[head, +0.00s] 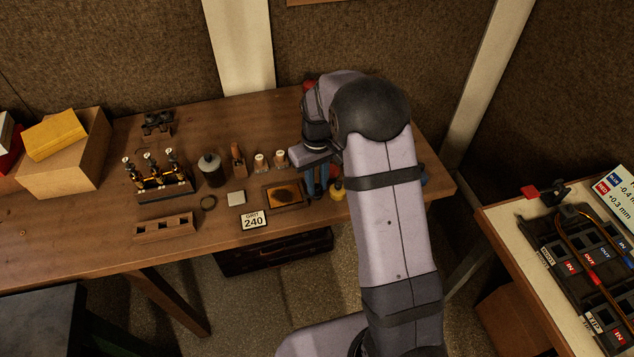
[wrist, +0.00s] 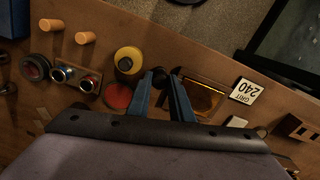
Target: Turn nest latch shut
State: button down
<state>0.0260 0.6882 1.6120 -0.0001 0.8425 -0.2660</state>
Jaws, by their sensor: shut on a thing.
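My gripper (head: 317,182) is low over the right part of the wooden bench, its two blue fingers partly hidden by my arm. In the wrist view, the fingers (wrist: 162,82) come together around a small dark round knob (wrist: 161,75). I cannot tell for certain whether this knob is the nest latch, nor how far it is turned. A framed amber plate (wrist: 203,97) lies beside the fingers on the right; it also shows in the head view (head: 285,194). A yellow round-topped container (wrist: 128,59) and a red disc (wrist: 118,96) are close on the left.
A "GRIT 240" card (head: 253,220) lies near the bench's front edge. A dark bottle (head: 211,169) and a rack of brass parts (head: 162,178) stand further left. A side table at right carries a black tray (head: 566,268). The bench's front left is mostly clear.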

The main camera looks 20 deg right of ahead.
aim_at(317, 186)
jog(key=shift+w+r, duration=0.1)
dwell(0.4)
jog(key=c, duration=1.6)
grip_release()
jog(key=shift+r+b, duration=1.25)
jog(key=shift+r, duration=2.4)
